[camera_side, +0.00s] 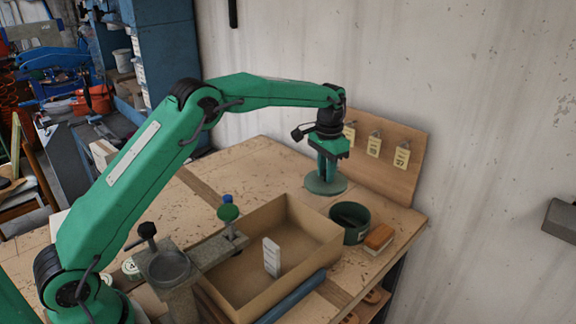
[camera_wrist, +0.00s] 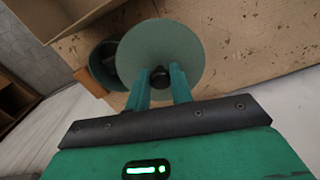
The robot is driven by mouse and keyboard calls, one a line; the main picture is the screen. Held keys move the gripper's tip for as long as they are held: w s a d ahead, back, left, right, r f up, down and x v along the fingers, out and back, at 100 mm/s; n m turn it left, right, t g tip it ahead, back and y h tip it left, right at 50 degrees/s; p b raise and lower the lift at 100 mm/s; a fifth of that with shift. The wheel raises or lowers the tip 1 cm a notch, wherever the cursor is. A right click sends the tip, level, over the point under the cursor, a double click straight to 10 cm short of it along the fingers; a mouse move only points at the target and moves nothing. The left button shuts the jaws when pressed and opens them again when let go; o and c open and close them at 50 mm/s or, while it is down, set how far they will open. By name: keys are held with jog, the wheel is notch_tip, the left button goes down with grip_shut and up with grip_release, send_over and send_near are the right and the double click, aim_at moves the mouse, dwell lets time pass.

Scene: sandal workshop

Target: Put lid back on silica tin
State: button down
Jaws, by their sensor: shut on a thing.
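The lid is a flat green disc (camera_side: 322,186) with a dark knob; it also shows in the wrist view (camera_wrist: 160,45). My gripper (camera_side: 327,172) points down and is shut on the lid's knob, with one finger on each side of it in the wrist view (camera_wrist: 160,84). The silica tin (camera_side: 349,224) is a dark green open round tin on the bench, with dark contents. In the side view it stands in front and to the right of the lid, apart from it. In the wrist view the lid hides part of the tin (camera_wrist: 98,72). The lid's height above the bench is hard to tell.
A cardboard box (camera_side: 318,228) with a white upright packet (camera_side: 271,257) stands left of the tin. An orange-brown block (camera_side: 379,238) lies right of it. A board with yellow tags (camera_side: 384,150) stands behind.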

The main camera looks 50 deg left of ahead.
jog(key=d+r, duration=0.1)
jog(key=d, duration=0.8)
jog(key=shift+s+r, duration=0.15)
jog(key=shift+r, duration=0.2)
jog(key=shift+f, duration=0.1)
notch_tip(320, 180, down, 6)
dwell(0.4)
jog(key=shift+f, duration=0.25)
dwell(2.0)
jog(key=c, duration=1.1)
grip_release()
jog(key=shift+c, duration=0.2)
jog(key=shift+o, duration=0.4)
